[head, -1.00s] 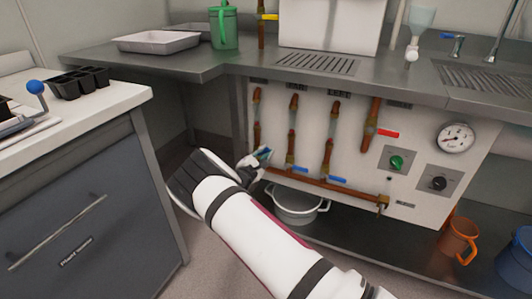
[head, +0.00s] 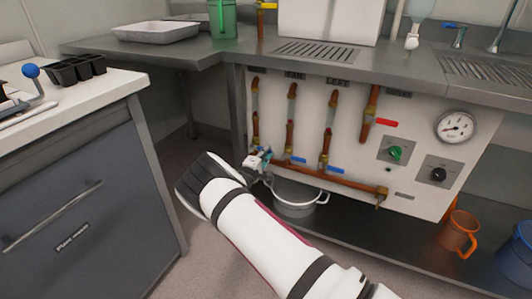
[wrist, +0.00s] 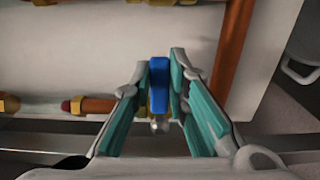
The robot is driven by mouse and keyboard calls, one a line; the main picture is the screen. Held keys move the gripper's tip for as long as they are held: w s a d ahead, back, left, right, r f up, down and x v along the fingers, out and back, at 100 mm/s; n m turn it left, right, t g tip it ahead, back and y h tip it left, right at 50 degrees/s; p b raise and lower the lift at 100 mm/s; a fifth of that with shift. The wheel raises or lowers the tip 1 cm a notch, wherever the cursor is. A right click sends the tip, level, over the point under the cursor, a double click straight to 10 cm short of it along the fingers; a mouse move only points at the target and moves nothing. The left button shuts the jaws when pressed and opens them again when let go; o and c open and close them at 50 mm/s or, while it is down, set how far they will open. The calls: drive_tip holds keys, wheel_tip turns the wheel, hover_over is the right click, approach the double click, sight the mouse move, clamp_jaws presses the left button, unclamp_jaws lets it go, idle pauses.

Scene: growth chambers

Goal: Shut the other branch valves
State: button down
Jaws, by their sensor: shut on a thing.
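A white panel (head: 352,180) under the counter carries three copper branch pipes, joined low down by a horizontal copper pipe. The middle branch valve has a blue lever (head: 295,160) and the right branch valve has a blue lever (head: 335,170); both levers lie about sideways across their upright pipes. My gripper (head: 258,163) is at the foot of the left branch and hides most of its valve. In the wrist view a blue lever (wrist: 158,85) stands between the teal finger pads, and my gripper (wrist: 160,98) is shut on it.
A red-lever valve (head: 386,123) sits on a thicker pipe to the right, near a gauge (head: 456,127) and two knobs. A pot (head: 296,204) stands below the pipes. An orange jug (head: 459,231) stands lower right. A grey cabinet (head: 75,180) bounds the left.

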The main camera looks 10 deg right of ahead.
drive_tip(key=shift+f, duration=0.15)
idle(0.3)
drive_tip(key=c, duration=1.5)
unclamp_jaws()
drive_tip(key=shift+c, duration=0.2)
drive_tip(key=v, duration=1.2)
